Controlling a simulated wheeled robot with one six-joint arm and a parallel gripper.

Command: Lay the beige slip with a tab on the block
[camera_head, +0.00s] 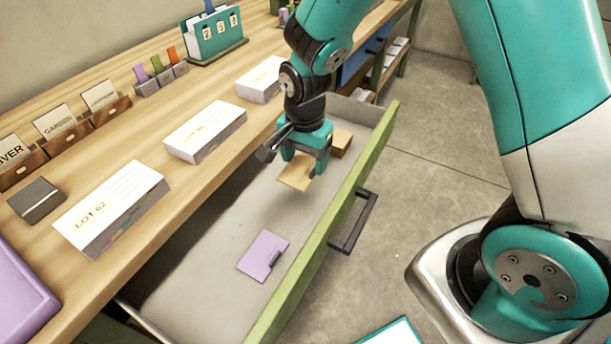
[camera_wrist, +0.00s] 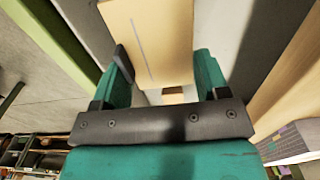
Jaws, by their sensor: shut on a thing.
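The beige slip (camera_head: 296,172) is held under my gripper (camera_head: 306,162), inside the open drawer's outline. My gripper is shut on the slip. Three white paper blocks stand in a row on the bench: LOT 62 (camera_head: 112,203) in front, a middle one (camera_head: 205,132) and a far one (camera_head: 262,78) partly hidden by my arm. Which one is the block, I cannot tell.
The green-fronted drawer (camera_head: 300,283) is open, with a dark handle (camera_head: 353,222). A lilac slip (camera_head: 262,256) with a dark tab lies in it, and a brown block-like thing (camera_head: 342,142) is behind my gripper. Card holders (camera_head: 92,123) and a flip calendar (camera_head: 216,38) line the bench back.

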